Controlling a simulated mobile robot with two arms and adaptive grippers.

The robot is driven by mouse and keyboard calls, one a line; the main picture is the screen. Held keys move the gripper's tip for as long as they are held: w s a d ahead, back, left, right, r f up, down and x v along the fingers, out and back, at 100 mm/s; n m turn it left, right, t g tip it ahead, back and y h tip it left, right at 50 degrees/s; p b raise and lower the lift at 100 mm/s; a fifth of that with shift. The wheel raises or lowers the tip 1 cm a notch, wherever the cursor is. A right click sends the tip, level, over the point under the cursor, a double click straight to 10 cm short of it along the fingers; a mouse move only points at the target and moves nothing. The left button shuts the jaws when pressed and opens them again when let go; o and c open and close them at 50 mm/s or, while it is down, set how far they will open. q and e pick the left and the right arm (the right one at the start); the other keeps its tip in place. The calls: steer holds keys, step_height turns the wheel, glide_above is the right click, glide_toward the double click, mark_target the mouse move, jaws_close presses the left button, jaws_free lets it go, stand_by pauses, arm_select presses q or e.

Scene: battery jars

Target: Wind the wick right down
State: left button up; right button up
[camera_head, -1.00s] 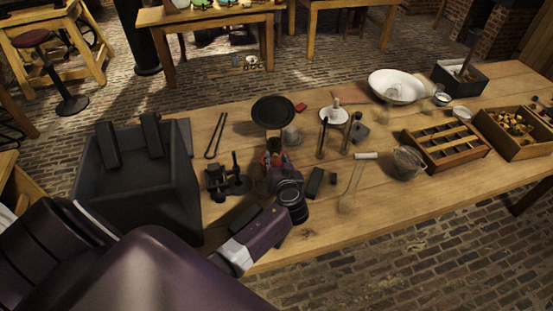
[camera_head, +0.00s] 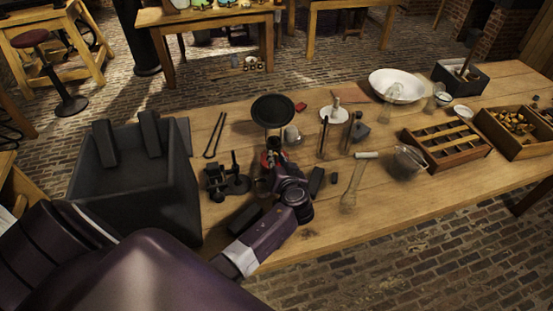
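A small red-based item (camera_head: 268,157), perhaps the lamp with the wick, stands on the wooden table under a round black pan or plate (camera_head: 273,110). My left gripper (camera_head: 269,168) reaches up to it from the front, and its fingers are right at the red part. The fingers are small and dark and overlap the item, so I cannot tell whether they touch it or are closed on it. The wick and any winding knob are too small or hidden to make out. My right gripper is not in view.
A large dark open bin (camera_head: 180,190) stands left. A black metal device (camera_head: 226,180) is close left of my gripper. The front right tabletop is mostly clear.

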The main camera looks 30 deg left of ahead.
arm_select(q)
steer(key=shift+o, duration=1.4)
steer(key=shift+s+d, duration=0.1)
steer(key=v, duration=1.2)
